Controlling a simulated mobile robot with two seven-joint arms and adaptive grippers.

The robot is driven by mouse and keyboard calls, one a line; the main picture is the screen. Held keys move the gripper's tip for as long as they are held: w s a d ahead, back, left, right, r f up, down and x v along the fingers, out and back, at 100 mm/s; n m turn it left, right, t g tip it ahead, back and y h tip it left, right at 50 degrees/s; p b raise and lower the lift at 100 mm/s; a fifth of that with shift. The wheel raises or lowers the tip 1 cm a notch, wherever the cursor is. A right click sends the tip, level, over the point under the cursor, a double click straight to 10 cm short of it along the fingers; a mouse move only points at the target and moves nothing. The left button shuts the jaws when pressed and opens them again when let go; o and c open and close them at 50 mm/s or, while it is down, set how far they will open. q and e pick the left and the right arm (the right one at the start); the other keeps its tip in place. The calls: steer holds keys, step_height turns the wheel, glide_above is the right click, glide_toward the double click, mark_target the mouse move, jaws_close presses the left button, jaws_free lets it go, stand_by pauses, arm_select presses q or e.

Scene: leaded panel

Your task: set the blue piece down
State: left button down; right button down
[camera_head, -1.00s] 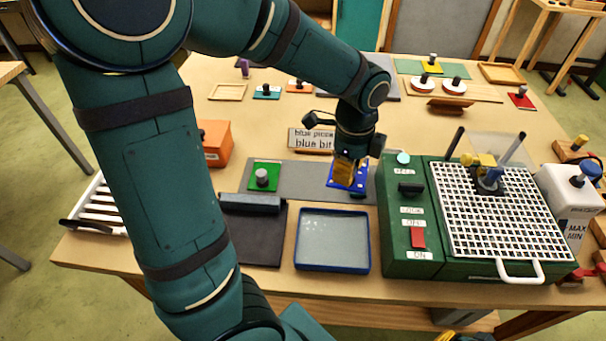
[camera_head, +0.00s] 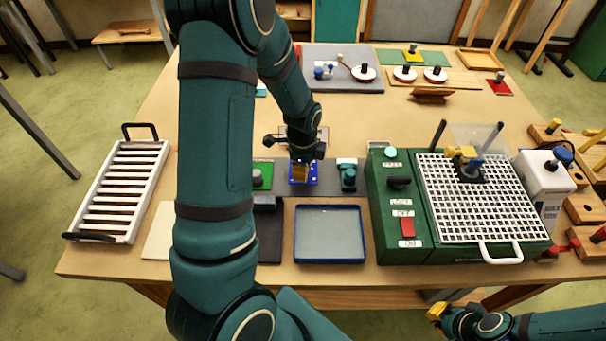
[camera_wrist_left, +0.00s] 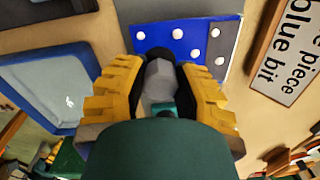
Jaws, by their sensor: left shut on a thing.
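The blue piece (camera_head: 313,180) is a flat blue plate with white dots and a grey knob; it also shows in the left wrist view (camera_wrist_left: 178,36). My left gripper (camera_head: 301,172) points down over it at the dark grey strip (camera_head: 328,187). In the left wrist view, the yellow fingers (camera_wrist_left: 160,88) are shut on the knob. I cannot tell whether the plate touches the strip. My right gripper (camera_head: 437,311) is low at the bottom right, with only a yellow fingertip clear, away from the piece.
A green piece (camera_head: 263,168) stands left of the blue one, and a dark teal-knobbed item (camera_head: 347,176) right of it. A blue-rimmed tray (camera_head: 330,261) lies in front. The green machine with a white grid (camera_head: 480,205) stands to the right. A white rack (camera_head: 122,190) is at far left.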

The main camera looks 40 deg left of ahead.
arm_select(q)
steer(key=shift+f, duration=1.45)
steer(key=shift+f, duration=0.2)
steer(key=c, duration=0.8)
jaws_free()
steer(key=shift+o, duration=0.2)
steer(key=shift+r, duration=0.1)
steer(key=shift+r, duration=0.25)
step_height(320, 180, up, 12)
steer(key=shift+s+d+f+p, duration=0.1)
steer(key=shift+s+p, duration=0.05)
steer(key=shift+p, duration=0.35)
